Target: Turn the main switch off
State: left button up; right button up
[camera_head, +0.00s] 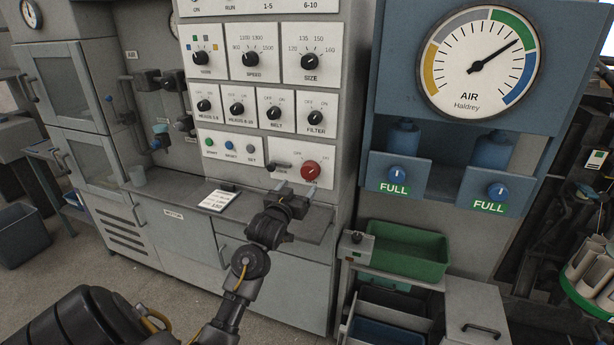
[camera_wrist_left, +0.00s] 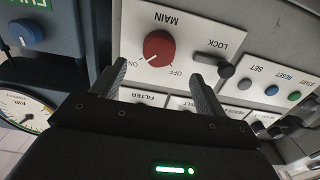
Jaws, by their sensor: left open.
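The main switch is a round red knob (camera_head: 311,170) on a white plate low on the control panel, with OFF and ON printed around it. The wrist view shows the red knob (camera_wrist_left: 157,46) upside down, and its pale mark appears to point toward ON. A dark LOCK lever (camera_head: 280,165) sits beside it; it also shows in the wrist view (camera_wrist_left: 212,64). My left gripper (camera_head: 292,187) is just in front of this plate, below the knob in the head view. Its fingers (camera_wrist_left: 160,76) are open and empty, apart from the knob. My right gripper is not in view.
A grey shelf (camera_head: 180,187) with a white notepad (camera_head: 219,199) lies left of the gripper. Black knobs (camera_head: 274,113) and small coloured buttons (camera_head: 229,146) are above and left. A green tray (camera_head: 410,250) stands at lower right, under blue FULL dispensers (camera_head: 397,174).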

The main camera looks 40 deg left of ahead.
aim_at(308, 175)
pick_arm(q)
jog(key=p+x, duration=0.1)
jog(key=x, duration=0.7)
jog(key=shift+f, duration=0.1)
jog(key=c, duration=1)
jog(key=shift+o, duration=0.2)
